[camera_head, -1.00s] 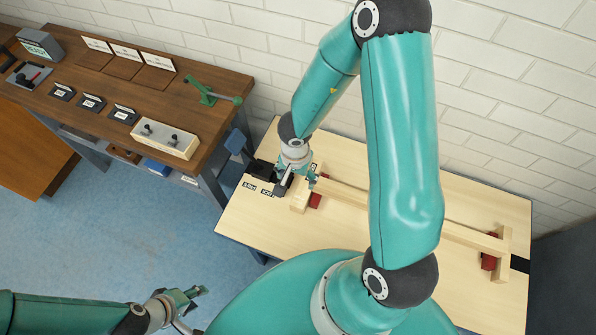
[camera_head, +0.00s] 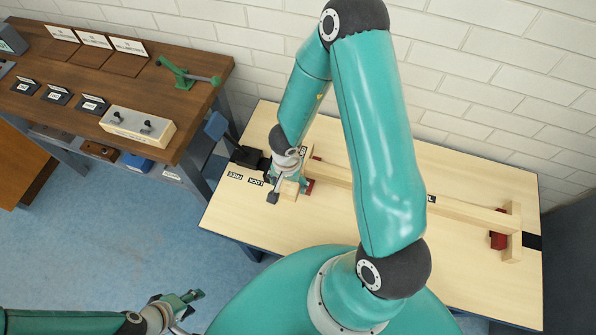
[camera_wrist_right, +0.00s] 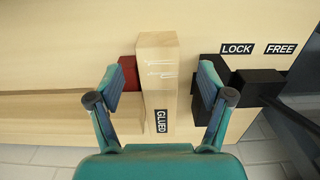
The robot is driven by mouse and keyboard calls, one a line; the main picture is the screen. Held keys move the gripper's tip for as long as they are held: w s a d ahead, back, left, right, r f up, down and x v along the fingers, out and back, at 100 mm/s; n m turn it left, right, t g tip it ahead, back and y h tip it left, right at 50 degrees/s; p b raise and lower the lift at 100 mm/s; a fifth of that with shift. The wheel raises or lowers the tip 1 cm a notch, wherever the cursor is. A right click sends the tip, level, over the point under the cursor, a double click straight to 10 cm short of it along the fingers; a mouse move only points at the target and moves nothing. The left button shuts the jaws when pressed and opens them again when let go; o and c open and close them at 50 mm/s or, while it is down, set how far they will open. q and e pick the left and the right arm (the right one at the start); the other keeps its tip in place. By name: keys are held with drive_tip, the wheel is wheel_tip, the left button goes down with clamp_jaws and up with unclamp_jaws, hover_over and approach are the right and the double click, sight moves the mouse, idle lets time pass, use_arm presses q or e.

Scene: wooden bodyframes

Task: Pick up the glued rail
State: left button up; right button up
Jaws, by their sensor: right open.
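The glued rail (camera_wrist_right: 158,90) is a short pale wooden bar with a "GLUED" label, seen in the right wrist view. In the head view its near end (camera_head: 289,190) shows beside my right gripper (camera_head: 290,186), which hides the rest. My right gripper is open, with one finger on each side of the rail in the right wrist view (camera_wrist_right: 160,100). Gaps show between the fingers and the rail. My left gripper (camera_head: 186,305) is at the lower left of the head view, over the floor, open and empty.
A long wooden beam (camera_head: 455,207) runs right to a crosspiece (camera_head: 513,232) and red block (camera_head: 498,241). A black clamp (camera_head: 247,157) with LOCK and FREE labels is beside the rail. A brown workbench (camera_head: 185,115) stands left. The pale table's front (camera_head: 240,215) is clear.

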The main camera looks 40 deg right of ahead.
sight(289, 189)
wheel_tip(289, 189, down, 3)
drive_tip(key=shift+f+b, duration=0.1)
drive_tip(key=shift+b, duration=0.6)
drive_tip(key=c, duration=1.5)
drive_tip(key=shift+r, duration=0.2)
